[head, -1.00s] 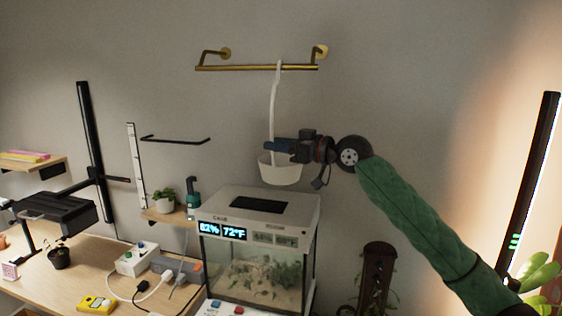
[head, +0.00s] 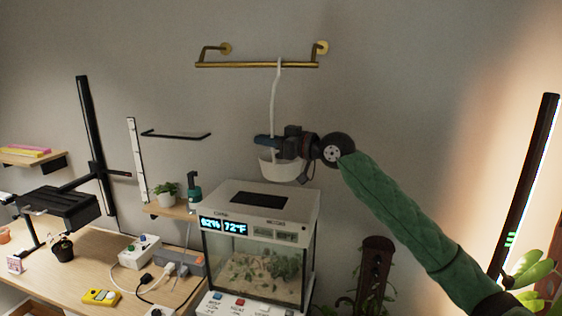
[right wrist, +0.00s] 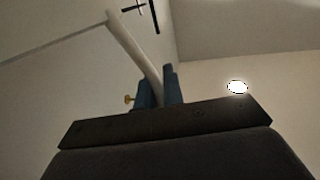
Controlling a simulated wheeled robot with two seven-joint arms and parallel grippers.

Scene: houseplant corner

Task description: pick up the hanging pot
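The hanging pot (head: 280,173) is a white bowl on a long curved white stem, hooked over a brass wall rail (head: 240,66). It hangs just above the terrarium. My right gripper (head: 266,142) is at the lower part of the stem, just above the bowl, and hides part of both. In the right wrist view the pale stem (right wrist: 133,44) runs down between the two blue fingers (right wrist: 159,88). The fingers are close together with the stem filling the gap, so the gripper looks shut on it. My left gripper is not in view.
A glass terrarium (head: 262,265) with a white lid and display stands below the pot. A small shelf (head: 180,209) with a potted plant is to its left. A dark wall bar (head: 178,136) is left of the stem. The wall around the rail is clear.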

